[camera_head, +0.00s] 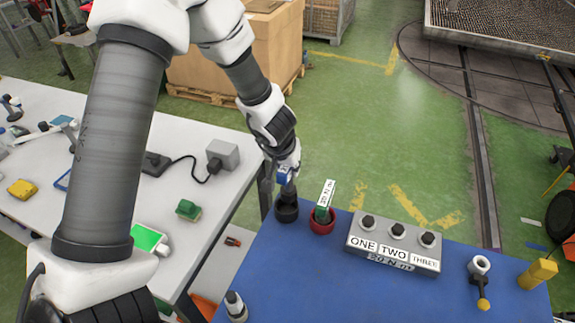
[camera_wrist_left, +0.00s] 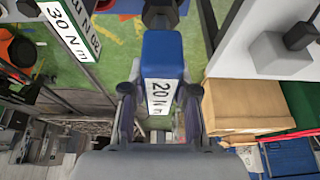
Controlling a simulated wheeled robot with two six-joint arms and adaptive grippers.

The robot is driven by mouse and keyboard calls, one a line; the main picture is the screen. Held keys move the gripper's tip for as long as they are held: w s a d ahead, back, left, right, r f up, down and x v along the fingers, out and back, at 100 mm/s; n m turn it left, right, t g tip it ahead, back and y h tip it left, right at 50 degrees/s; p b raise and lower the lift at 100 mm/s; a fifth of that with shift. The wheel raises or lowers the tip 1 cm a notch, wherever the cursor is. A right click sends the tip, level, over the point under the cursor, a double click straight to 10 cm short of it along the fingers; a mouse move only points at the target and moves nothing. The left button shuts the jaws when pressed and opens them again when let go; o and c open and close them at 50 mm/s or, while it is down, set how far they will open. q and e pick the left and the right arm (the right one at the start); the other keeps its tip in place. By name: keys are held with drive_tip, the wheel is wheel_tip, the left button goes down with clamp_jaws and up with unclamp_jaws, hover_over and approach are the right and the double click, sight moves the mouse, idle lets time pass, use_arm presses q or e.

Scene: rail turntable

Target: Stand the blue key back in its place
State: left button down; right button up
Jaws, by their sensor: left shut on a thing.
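My left gripper (camera_head: 287,172) is shut on the blue key (camera_head: 282,177), with one finger on each side of it in the left wrist view (camera_wrist_left: 160,105). The blue key (camera_wrist_left: 163,55) has a white label reading 20 N m. In the head view it is roughly upright, with its dark lower part at the mouth of the black cup (camera_head: 287,212). I cannot tell how deep it is in the cup. A green key (camera_head: 323,211) with a white label stands in the red cup (camera_head: 321,226) just to the right. My right gripper is not in view.
A grey block (camera_head: 392,249) marked ONE, TWO, THREE with black knobs stands right of the cups on the blue table (camera_head: 310,285). A white-and-yellow tool (camera_head: 480,275) and a yellow block (camera_head: 537,274) are farther right. A white table (camera_head: 215,205) lies left.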

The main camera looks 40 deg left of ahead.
sight(289, 193)
use_arm(q)
drive_tip(key=shift+s+a+f+b, duration=0.15)
drive_tip(key=shift+s+f+b, duration=0.15)
drive_tip(key=shift+f, duration=0.15)
drive_tip(key=shift+s+a+f+b, duration=0.2)
drive_tip(key=shift+f+b, duration=0.1)
drive_tip(key=shift+f, duration=0.3)
drive_tip(key=shift+w+d+f, duration=0.2)
drive_tip(key=shift+w, duration=0.2)
drive_tip(key=shift+s+a+r, duration=0.1)
drive_tip(key=shift+s, duration=0.15)
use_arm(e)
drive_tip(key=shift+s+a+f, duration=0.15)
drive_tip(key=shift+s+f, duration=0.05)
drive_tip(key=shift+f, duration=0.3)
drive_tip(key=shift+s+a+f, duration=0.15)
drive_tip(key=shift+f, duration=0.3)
use_arm(q)
drive_tip(key=shift+w, duration=0.2)
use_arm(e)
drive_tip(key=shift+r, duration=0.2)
use_arm(q)
drive_tip(key=shift+s, duration=0.1)
